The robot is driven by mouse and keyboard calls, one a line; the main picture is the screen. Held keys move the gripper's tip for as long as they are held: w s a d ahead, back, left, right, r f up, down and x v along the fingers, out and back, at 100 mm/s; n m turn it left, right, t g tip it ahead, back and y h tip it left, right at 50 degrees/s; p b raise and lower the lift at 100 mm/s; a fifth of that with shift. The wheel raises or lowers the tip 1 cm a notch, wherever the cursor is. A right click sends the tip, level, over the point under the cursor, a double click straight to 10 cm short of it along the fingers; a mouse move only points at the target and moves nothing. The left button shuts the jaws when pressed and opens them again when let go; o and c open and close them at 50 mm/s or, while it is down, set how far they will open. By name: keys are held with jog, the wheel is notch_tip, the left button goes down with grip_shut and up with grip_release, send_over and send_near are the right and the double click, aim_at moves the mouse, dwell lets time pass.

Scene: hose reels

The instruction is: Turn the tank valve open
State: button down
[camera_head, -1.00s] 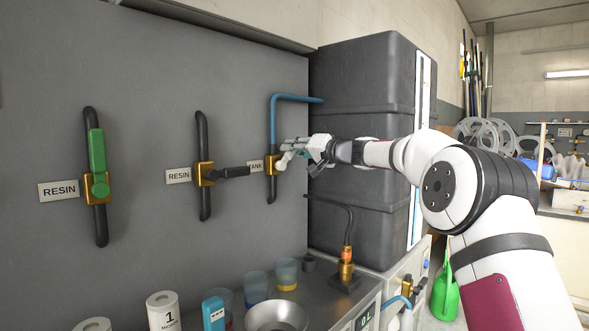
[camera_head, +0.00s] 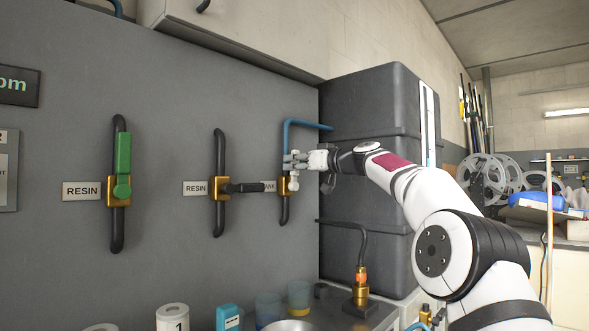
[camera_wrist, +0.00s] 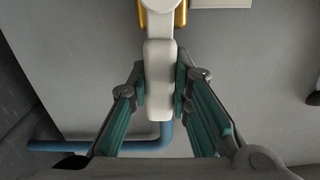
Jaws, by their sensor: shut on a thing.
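The tank valve has a white handle (camera_wrist: 160,85) on a brass body (camera_head: 284,186), fixed to the grey wall beside the black tank (camera_head: 368,115). In the wrist view the brass body (camera_wrist: 148,14) is at the top edge, and the handle runs from it towards the blue pipe (camera_wrist: 155,143). In the head view my gripper (camera_head: 294,160) is at the handle, above the brass body, and hides much of it. My gripper is shut on the handle, with a teal pad on each side of it. The handle stands about upright, in line with the pipe.
A resin valve with a black handle (camera_head: 245,187) sticks out just left of the tank valve. Another resin valve with a green handle (camera_head: 123,160) is farther left. Below are a bench with cups (camera_head: 299,296), a white roll (camera_head: 172,318) and a brass fitting (camera_head: 361,290).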

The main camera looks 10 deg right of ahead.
jog(key=shift+s+a+f+n, duration=0.1)
jog(key=shift+n, duration=0.2)
dwell(0.4)
jog(key=c, duration=1.4)
grip_release()
jog(key=shift+c, duration=0.2)
jog(key=shift+s, duration=0.1)
jog(key=v, duration=1.1)
jog(key=shift+s+d, duration=0.2)
jog(key=shift+s, duration=0.15)
